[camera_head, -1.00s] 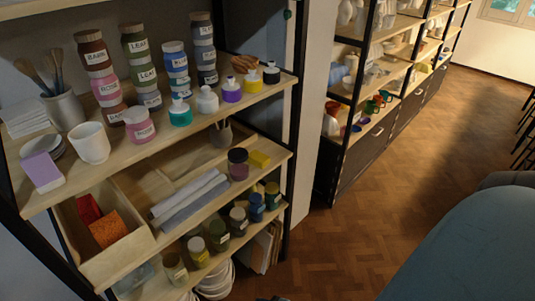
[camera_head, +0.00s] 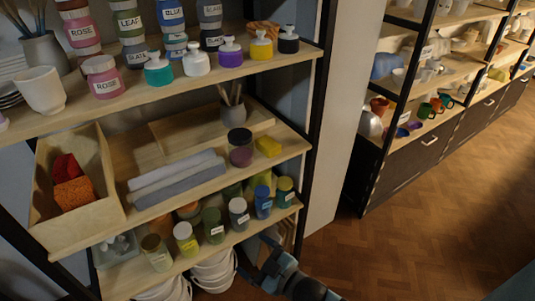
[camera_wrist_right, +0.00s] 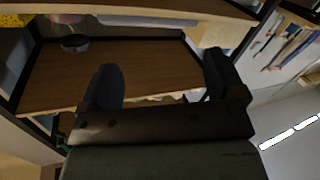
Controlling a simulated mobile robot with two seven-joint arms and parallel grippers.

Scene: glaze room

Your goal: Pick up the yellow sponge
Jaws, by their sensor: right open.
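The yellow sponge (camera_head: 268,146) is a small yellow block lying on the middle shelf near its right end, just right of a dark-lidded purple jar (camera_head: 240,148). My right gripper (camera_head: 258,264) is at the bottom of the head view, below and apart from the sponge, near the lowest shelf's right end. In the right wrist view its two dark fingers (camera_wrist_right: 162,72) stand wide apart with nothing held between them. A yellow patch shows at that view's upper left edge; I cannot tell whether it is the sponge. My left gripper is not in view.
Rolled grey towels (camera_head: 178,179) lie left of the jar. A wooden bin (camera_head: 106,178) with red and orange blocks stands at the left. Several jars crowd the shelf below. The upper shelf (camera_head: 300,62) overhangs the sponge. A black post (camera_head: 318,120) stands to the right.

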